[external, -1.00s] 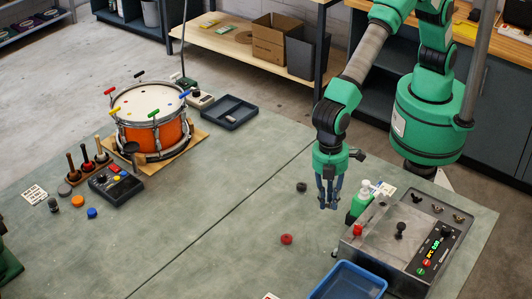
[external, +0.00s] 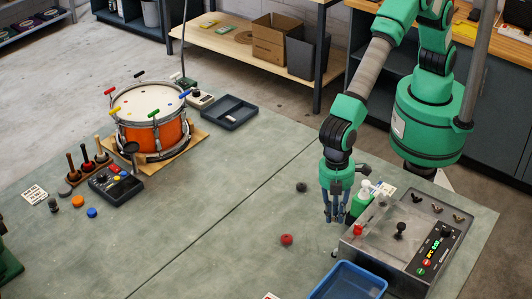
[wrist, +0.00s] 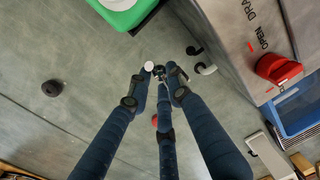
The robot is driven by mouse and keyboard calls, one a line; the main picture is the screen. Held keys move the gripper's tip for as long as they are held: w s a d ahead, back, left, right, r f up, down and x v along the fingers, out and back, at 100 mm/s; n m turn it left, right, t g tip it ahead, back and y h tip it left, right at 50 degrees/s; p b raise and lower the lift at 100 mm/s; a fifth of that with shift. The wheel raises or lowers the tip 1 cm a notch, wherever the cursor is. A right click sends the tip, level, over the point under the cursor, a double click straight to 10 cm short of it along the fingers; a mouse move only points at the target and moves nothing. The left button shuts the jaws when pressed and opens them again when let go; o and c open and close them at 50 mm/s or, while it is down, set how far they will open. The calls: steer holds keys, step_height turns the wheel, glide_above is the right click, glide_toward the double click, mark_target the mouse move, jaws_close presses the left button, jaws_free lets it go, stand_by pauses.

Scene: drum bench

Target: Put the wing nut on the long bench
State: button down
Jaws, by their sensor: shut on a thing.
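My gripper (external: 333,217) points down above the grey-green surface (external: 220,220), just left of the metal control box (external: 385,243). In the wrist view its three blue fingers (wrist: 160,76) close together on a small dark piece (wrist: 158,72). The piece looks like the wing nut, but the fingers hide most of it. Several winged pieces (external: 437,208) sit in a row on top of the box. A long wooden-topped bench (external: 236,45) stands at the back.
A blue bin (external: 345,283) is in front. An orange drum (external: 157,136) stands at the left. The middle is mostly clear.

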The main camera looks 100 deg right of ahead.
mark_target(332, 235)
steer(key=shift+f, duration=0.55)
steer(key=shift+f, duration=0.1)
steer(key=shift+f+b, duration=0.55)
steer(key=shift+f, duration=1.85)
steer(key=shift+f, duration=0.1)
steer(key=c, duration=1.6)
jaws_free()
steer(key=r, duration=0.4)
steer(key=r+p, duration=0.1)
steer(key=r, duration=0.3)
steer(key=r+p, duration=0.1)
steer(key=r, duration=0.3)
steer(key=shift+w+d+r, duration=0.1)
steer(key=shift+w+d, duration=0.15)
steer(key=shift+w, duration=0.05)
